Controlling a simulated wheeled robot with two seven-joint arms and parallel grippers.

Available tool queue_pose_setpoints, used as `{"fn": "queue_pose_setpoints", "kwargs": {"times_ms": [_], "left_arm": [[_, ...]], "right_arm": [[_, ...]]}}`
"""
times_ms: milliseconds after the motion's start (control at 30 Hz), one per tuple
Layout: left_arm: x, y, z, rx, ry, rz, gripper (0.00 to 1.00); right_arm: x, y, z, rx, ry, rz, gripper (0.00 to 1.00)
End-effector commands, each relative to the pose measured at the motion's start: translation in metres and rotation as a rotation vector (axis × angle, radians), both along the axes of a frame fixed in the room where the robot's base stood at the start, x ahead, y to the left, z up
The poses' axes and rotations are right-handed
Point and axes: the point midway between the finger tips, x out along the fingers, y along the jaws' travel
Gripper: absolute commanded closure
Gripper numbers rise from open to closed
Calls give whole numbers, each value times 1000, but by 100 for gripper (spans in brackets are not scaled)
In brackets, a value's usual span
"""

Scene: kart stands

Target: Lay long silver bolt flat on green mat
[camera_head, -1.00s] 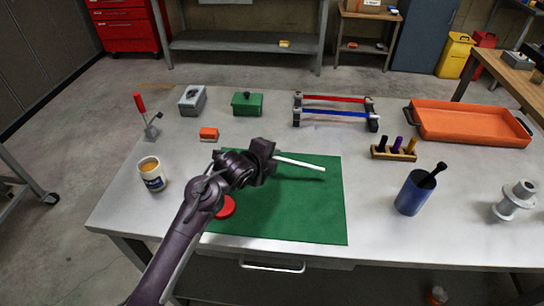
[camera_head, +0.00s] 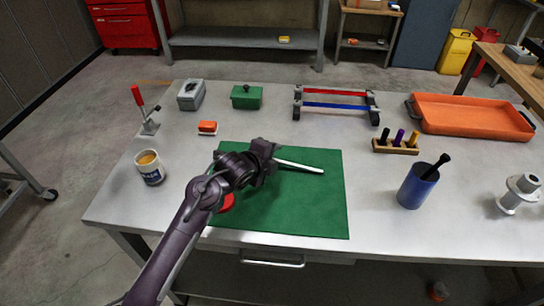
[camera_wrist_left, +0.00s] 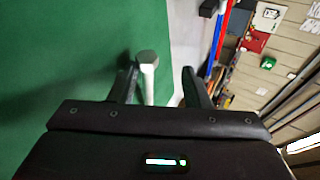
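The long silver bolt (camera_head: 300,166) extends to the right from my left gripper (camera_head: 268,162), over the upper part of the green mat (camera_head: 300,210). In the left wrist view the bolt (camera_wrist_left: 148,78) points away from me, its head at the far end. It lies close beside the left finger, with a clear gap to the right finger, so my left gripper (camera_wrist_left: 160,85) is open around it. The bolt looks roughly level, along the mat; whether it fully touches the mat I cannot tell. Its near end is hidden. My right gripper is not in view.
A red round object (camera_head: 227,202) sits on the mat, partly behind my arm. A cup (camera_head: 150,168) stands left, a blue holder (camera_head: 417,187) right, and a peg rack (camera_head: 396,148) behind it. The mat's right front part is clear.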

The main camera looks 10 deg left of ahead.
Motion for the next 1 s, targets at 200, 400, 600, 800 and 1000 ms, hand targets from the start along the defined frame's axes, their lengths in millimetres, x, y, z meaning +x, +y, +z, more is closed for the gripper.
{"fn": "queue_pose_setpoints", "kwargs": {"times_ms": [200, 400, 600, 800, 1000], "left_arm": [[-4, 2, 2, 2, 0, -1, 57], [-26, 12, 18, 3, -1, 0, 57], [-50, 22, 35, 1, 0, -1, 57], [-60, 27, 41, 1, 1, -1, 57], [-60, 27, 41, 0, 1, 0, 57]], "right_arm": [[0, 1, 0, 1, 0, -1, 16], [0, 3, -1, 4, 0, -1, 16], [0, 4, 0, 5, 0, -2, 16], [0, 4, 0, 5, 0, -1, 16], [0, 4, 0, 5, 0, -1, 16]]}}
